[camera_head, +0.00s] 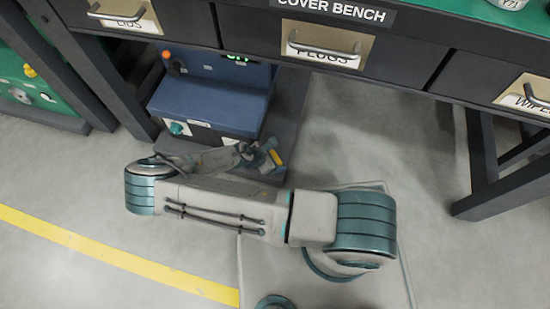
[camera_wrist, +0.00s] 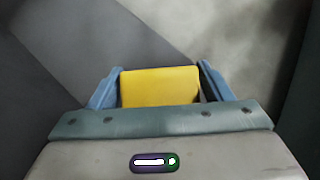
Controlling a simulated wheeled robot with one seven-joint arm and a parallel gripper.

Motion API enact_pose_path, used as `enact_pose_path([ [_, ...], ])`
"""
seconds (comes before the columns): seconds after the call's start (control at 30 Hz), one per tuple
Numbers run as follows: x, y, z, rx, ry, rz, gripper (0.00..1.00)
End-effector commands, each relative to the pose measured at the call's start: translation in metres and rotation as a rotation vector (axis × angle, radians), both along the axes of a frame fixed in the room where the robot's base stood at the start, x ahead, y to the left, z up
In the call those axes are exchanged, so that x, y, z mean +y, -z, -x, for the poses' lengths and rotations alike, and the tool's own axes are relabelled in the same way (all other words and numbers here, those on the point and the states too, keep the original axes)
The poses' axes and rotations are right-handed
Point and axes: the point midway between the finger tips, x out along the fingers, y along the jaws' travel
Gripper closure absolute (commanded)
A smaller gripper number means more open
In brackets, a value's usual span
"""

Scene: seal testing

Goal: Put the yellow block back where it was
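The yellow block (camera_wrist: 160,87) sits between the two blue fingers of my gripper (camera_wrist: 160,75) in the wrist view. The left finger is against its side; a thin dark strip shows beside the right finger, but the block looks gripped. I cannot tell from these views whether the block touches the surface below.
The blue machine (camera_head: 212,95) with a green display and orange knob stands under the cover bench (camera_head: 440,67). The bench has labelled drawers and dark legs (camera_head: 482,150). A yellow floor line (camera_head: 110,255) runs at lower left. Grey floor is open right of the machine.

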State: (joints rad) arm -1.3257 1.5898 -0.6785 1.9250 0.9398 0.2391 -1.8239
Motion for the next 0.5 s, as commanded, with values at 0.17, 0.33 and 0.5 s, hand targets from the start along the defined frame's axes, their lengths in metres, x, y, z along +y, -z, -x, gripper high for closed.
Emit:
enact_pose_path([
  [0.17,0.000,0.000,0.000,0.000,0.000,0.000,0.28],
  [0.33,0.004,-0.010,0.002,0.000,-0.002,-0.001,0.28],
  [0.5,0.023,-0.038,0.010,0.000,-0.003,-0.002,0.28],
])
